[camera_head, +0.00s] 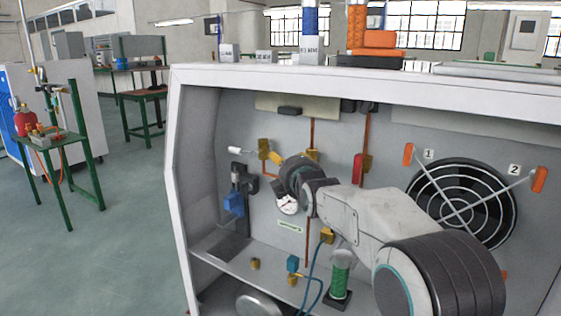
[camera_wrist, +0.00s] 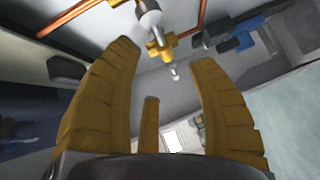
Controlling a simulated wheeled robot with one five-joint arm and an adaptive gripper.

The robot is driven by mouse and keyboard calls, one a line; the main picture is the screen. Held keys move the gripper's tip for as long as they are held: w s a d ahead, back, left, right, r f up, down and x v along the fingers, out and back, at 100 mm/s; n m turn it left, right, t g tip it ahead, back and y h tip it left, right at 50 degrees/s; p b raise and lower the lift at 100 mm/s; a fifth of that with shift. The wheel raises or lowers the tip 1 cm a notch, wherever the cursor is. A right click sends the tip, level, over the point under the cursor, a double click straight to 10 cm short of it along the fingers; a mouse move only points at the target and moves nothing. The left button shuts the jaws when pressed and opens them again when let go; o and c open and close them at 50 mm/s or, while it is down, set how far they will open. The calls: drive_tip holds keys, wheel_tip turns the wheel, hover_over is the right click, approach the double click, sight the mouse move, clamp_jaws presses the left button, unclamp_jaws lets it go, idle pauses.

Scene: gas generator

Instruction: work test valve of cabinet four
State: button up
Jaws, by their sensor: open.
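In the head view, my gripper (camera_head: 293,156) is up against the cabinet's back panel, partly hidden by my own wrist. In the wrist view, its yellow fingers (camera_wrist: 163,62) are spread apart, with nothing held. A yellow valve fitting (camera_wrist: 160,46) with a pale rounded part lies ahead of the fingertips, apart from them. In the head view, a yellow valve (camera_head: 264,149) on a copper pipe sits left of my gripper, near a white handle (camera_head: 234,150). A red-handled valve (camera_head: 358,169) is to the right. I cannot tell which is the test valve.
The white cabinet frame (camera_head: 180,180) borders the left and top. A blue device (camera_head: 234,203) hangs left of my gripper. A fan grille (camera_head: 462,200) is at right. A lower shelf (camera_head: 225,248) holds small fittings and a green cylinder (camera_head: 341,272).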

drive_tip(key=shift+b+x, duration=1.35)
drive_tip(key=shift+x, duration=1.95)
drive_tip(key=shift+f, duration=0.1)
clamp_jaws()
